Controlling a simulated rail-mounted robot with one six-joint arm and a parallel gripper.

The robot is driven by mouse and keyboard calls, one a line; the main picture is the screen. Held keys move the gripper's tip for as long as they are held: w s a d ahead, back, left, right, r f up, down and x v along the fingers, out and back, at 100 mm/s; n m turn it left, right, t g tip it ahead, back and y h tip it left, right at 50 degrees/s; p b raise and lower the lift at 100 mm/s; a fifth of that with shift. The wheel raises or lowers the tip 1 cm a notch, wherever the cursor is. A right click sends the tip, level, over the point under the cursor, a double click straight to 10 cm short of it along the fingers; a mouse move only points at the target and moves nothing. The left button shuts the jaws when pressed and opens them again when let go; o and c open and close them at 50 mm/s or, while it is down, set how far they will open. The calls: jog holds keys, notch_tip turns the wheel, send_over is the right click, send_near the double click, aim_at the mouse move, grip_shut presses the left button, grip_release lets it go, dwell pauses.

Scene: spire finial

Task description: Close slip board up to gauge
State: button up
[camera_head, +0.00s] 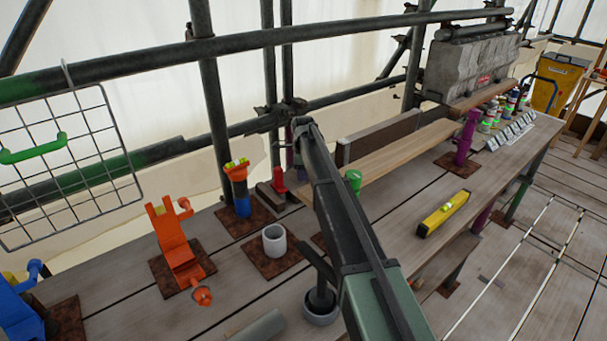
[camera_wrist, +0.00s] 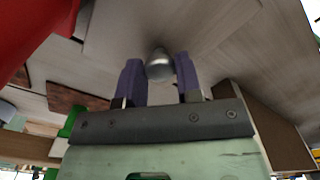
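In the head view, a long pale wooden board (camera_head: 405,160) lies along the back of the bench. A second, darker board (camera_head: 375,138) stands on edge behind it. I cannot tell which is the slip board. A small red upright piece (camera_head: 279,180) stands by the boards' left end; a large red shape (camera_wrist: 30,35) fills the wrist view's upper left. I cannot tell whether either is the gauge. My arm hides the gripper in the head view.
On the bench are an orange stand (camera_head: 177,245), a grey cup (camera_head: 274,240), a green-capped post (camera_head: 353,180), a purple post (camera_head: 467,135) and a yellow level (camera_head: 442,213). Scaffold tubes and a wire rack (camera_head: 70,165) stand behind. Bare planks show near the level.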

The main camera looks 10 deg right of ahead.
grip_shut()
jog(key=shift+s+a, duration=0.5)
jog(key=shift+a, duration=0.4)
jog(key=o, duration=0.5)
grip_release()
jog(key=shift+o, duration=0.2)
